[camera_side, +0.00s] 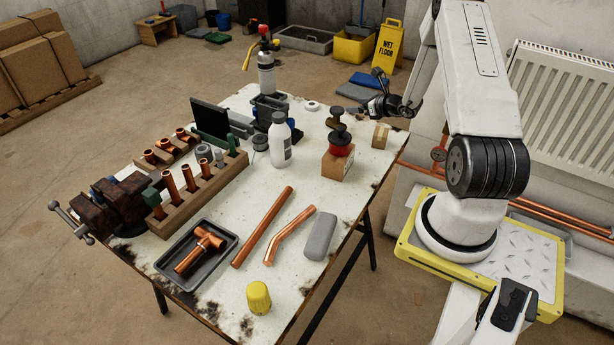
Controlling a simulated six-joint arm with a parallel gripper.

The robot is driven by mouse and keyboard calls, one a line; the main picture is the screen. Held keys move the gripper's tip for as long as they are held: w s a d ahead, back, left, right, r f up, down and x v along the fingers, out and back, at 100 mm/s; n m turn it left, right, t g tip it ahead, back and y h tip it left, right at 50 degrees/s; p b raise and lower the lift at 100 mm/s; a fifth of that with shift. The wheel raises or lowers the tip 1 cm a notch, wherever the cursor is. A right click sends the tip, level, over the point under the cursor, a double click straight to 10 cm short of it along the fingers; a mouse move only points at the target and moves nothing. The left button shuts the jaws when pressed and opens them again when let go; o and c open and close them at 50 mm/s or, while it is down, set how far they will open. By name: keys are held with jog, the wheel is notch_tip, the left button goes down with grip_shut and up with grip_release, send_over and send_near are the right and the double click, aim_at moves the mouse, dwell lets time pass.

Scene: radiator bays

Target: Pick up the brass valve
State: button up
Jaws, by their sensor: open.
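A small brownish, brass-coloured piece with a round top (336,118), which looks like the brass valve, stands on the far right part of the white worktable (225,290). My gripper (359,109) is just to its right, low over the table and pointing left. Its jaws are open. The fingertips are small and dark here, and I cannot tell whether they touch the valve.
A red, black-topped item (340,142) on a cardboard box (336,165) stands just in front of the valve. A small carton (380,136) is to the right. A white bottle (280,140) and gas torch (266,72) stand left. Copper pipes (262,228) lie nearer the front.

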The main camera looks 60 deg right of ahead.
aim_at(345, 117)
notch_tip(345, 117, down, 5)
jog(key=shift+r, duration=0.1)
jog(key=shift+w, duration=0.1)
jog(key=shift+x, duration=1.25)
jog(key=shift+w, duration=0.1)
jog(key=shift+x, duration=2.5)
jog(key=shift+d, duration=0.1)
grip_shut()
